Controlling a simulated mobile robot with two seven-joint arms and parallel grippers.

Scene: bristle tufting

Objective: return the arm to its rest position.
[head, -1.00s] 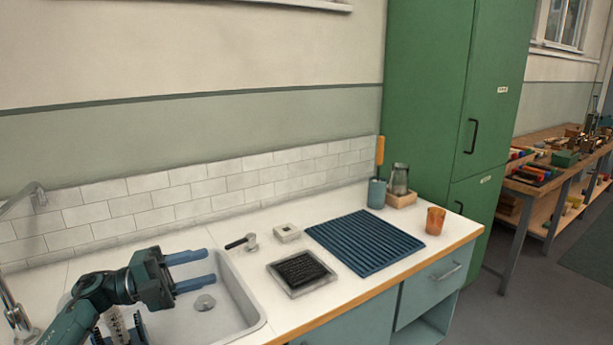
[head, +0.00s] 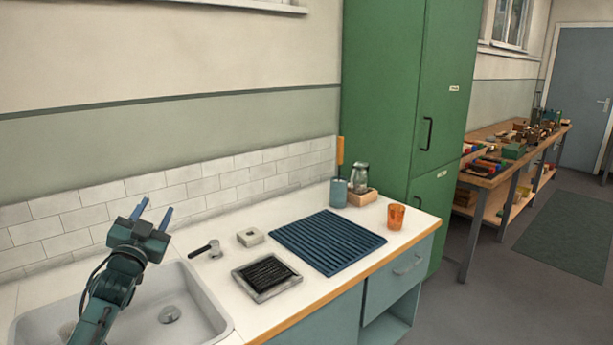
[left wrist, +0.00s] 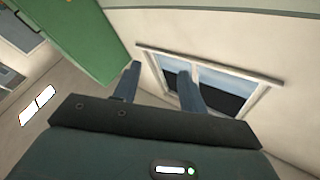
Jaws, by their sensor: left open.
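My left gripper (head: 152,213) is raised above the sink (head: 190,318) at the left of the head view. Its two blue fingers point up and are apart, with nothing between them. In the left wrist view the fingers (left wrist: 157,88) also stand apart and empty, with a window, wall and ceiling beyond. My right gripper is in neither view.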

